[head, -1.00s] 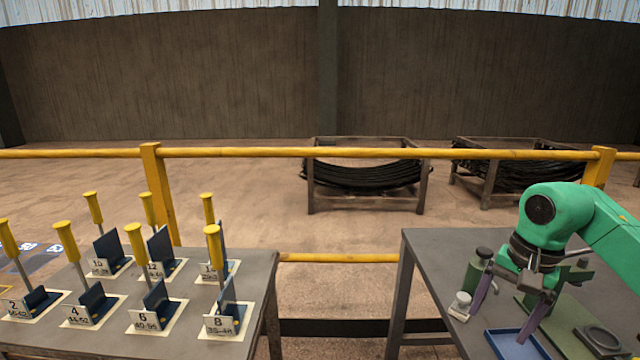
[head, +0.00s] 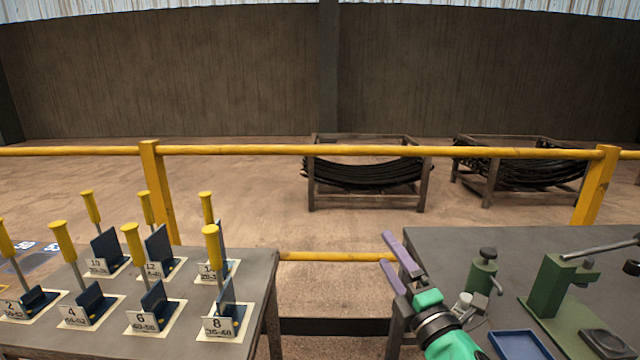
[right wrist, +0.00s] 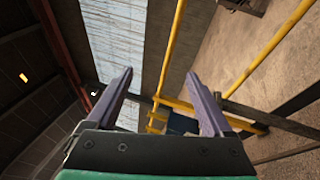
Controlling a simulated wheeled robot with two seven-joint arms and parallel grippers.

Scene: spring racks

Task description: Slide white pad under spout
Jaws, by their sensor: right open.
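A small pale, whitish piece (head: 462,306) sits on the right table beside a green canister (head: 482,272); I take it for the white pad, but it is small and partly behind my right gripper. The canister has a dark cap and a short spout-like arm (head: 497,286) on its right side. My right gripper (head: 386,252) is open and empty, with purple fingers pointing up and left, past the table's left edge. Its fingers also show in the right wrist view (right wrist: 160,75) with nothing between them. My left gripper is not in view.
The left table (head: 262,275) carries several yellow-handled tools in numbered stands. A yellow rail (head: 380,151) runs behind.

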